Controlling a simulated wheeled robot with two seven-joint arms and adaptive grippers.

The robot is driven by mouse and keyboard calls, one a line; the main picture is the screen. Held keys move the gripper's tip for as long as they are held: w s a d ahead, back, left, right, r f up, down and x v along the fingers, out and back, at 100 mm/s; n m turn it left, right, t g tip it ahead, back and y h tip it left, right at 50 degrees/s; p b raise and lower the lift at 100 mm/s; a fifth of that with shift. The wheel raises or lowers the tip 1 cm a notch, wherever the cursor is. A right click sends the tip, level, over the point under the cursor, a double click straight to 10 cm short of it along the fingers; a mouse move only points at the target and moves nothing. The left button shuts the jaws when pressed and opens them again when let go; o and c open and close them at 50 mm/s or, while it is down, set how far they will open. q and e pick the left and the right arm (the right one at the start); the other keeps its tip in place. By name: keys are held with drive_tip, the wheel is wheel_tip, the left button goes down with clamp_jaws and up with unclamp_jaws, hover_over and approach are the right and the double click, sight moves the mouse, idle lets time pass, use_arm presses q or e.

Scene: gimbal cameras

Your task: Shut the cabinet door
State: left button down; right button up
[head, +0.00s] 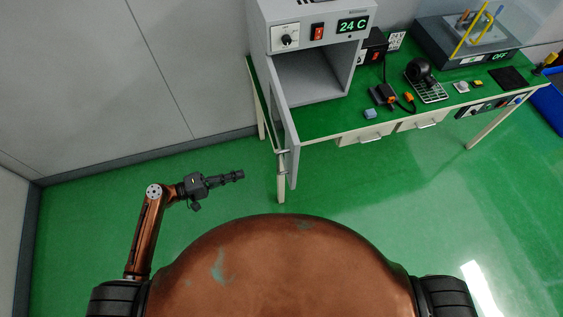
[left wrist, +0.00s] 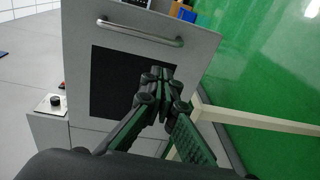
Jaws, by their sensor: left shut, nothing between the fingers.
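The grey cabinet (head: 357,68) stands on a green-topped workbench, with a "24 C" display, a red switch and a dial on its front. Its door (head: 291,140) is hinged on the left and stands open toward me; the inside looks empty. In the left wrist view the door (left wrist: 205,50) shows its outer face, with a dark panel and a metal bar handle (left wrist: 140,32). My left gripper (head: 241,174) is shut and empty, to the left of the door and apart from it in the head view. It also shows in the left wrist view (left wrist: 162,72), in front of the dark panel. My right gripper is not visible.
The green workbench (head: 318,122) carries a black device with orange parts (head: 384,94), a phone-like stand (head: 424,80), a small blue block (head: 369,113) and a machine reading "OFF" (head: 470,55). A wall (head: 90,80) is at the left. The floor around my left arm is clear.

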use_arm(q)
drive_tip(key=m+g+h, duration=0.2)
approach(291, 162)
drive_tip(key=p+x, duration=0.2)
drive_tip(key=x, duration=0.1)
drive_tip(key=p+x, duration=0.2)
drive_tip(key=x, duration=0.1)
drive_tip(key=shift+s+r, duration=0.15)
drive_tip(key=shift+r, duration=0.1)
drive_tip(key=shift+d+f, duration=0.1)
drive_tip(key=shift+d, duration=0.35)
